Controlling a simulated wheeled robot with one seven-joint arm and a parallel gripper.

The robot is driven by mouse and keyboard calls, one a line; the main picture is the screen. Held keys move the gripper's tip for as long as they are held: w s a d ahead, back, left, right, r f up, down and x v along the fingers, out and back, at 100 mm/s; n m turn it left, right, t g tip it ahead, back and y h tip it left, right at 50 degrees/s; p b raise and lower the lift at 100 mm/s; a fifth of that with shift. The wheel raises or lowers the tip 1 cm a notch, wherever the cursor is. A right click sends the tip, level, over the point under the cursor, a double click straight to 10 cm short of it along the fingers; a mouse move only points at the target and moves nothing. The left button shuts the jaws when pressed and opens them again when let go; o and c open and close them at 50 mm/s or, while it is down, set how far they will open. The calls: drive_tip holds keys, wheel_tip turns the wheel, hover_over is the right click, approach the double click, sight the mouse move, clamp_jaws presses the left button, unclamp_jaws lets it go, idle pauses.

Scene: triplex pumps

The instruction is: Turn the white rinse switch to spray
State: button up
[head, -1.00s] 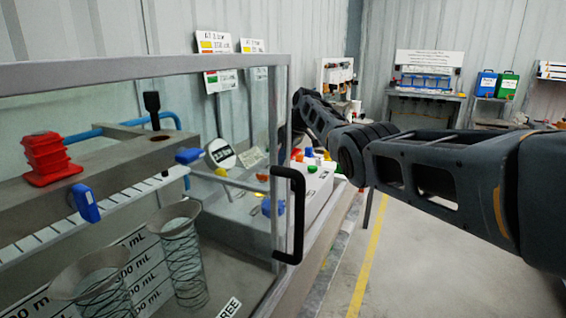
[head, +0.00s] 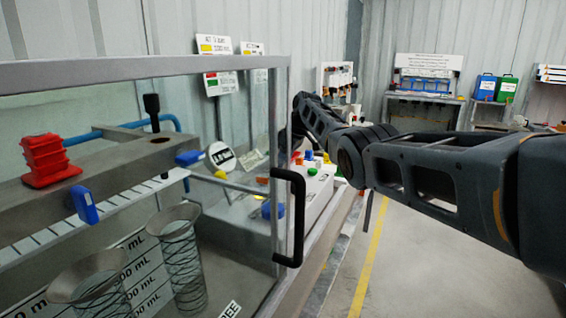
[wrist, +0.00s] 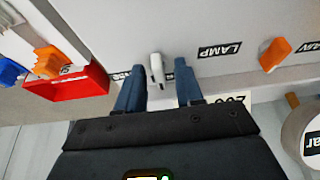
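The white switch (wrist: 157,70) is a small lever on a light grey panel (wrist: 120,35) in the wrist view. My gripper (wrist: 159,84) has two blue fingers, open, one on each side of the lever. Narrow gaps show between the lever and both fingers, so it is not gripped. The switch's lettering is mostly covered by the fingers and cannot be read. In the head view, my arm reaches to the panel behind the glass case, and the gripper and switch cannot be made out there.
An upside-down LAMP label (wrist: 219,50) and an orange knob (wrist: 274,55) sit right of the switch. A red tray (wrist: 80,84) with orange and blue parts is at left. A glass case (head: 140,68) with a black handle (head: 297,215) stands left of my arm; open floor lies right.

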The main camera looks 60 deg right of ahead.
drive_tip(key=shift+r, duration=0.1)
drive_tip(key=v, duration=0.7)
drive_tip(key=shift+r, duration=0.2)
drive_tip(key=shift+s, duration=0.2)
